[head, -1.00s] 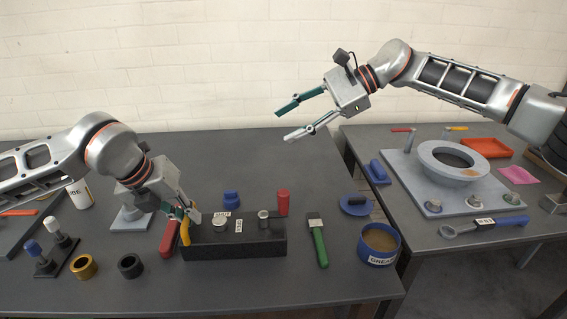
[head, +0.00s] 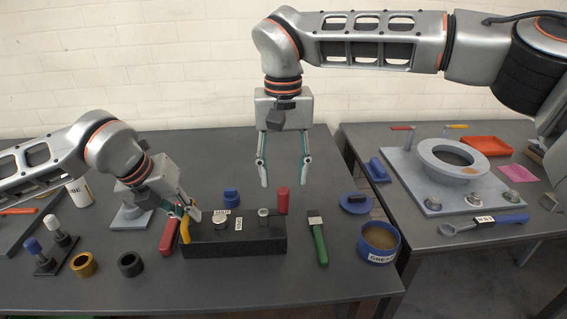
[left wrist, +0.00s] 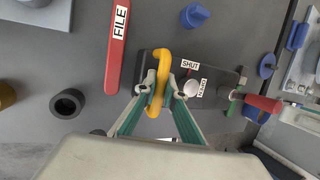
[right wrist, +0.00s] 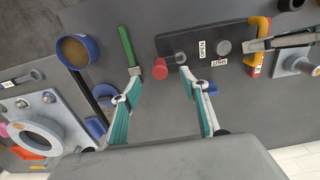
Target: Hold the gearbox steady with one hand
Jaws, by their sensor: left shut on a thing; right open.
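The gearbox, a long black block (head: 255,246), lies on the left table with two light round fittings and labels on top; one label reads SHUT. A yellow handle (head: 185,232) stands at its left end. My left gripper (head: 187,217) is shut on this handle, seen between the fingertips in the left wrist view (left wrist: 161,75). My right gripper (head: 284,184) is open and empty, above and behind the gearbox's right end. In the right wrist view a red cylinder (right wrist: 168,68) appears between its open fingertips; whether it stands on or behind the block is unclear.
A red file (head: 169,237) lies just left of the gearbox. A green-handled tool (head: 319,243) and a blue grease tub (head: 379,243) are to its right. A gold ring (head: 83,264) and a black ring (head: 130,265) lie front left. A gap separates the right table.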

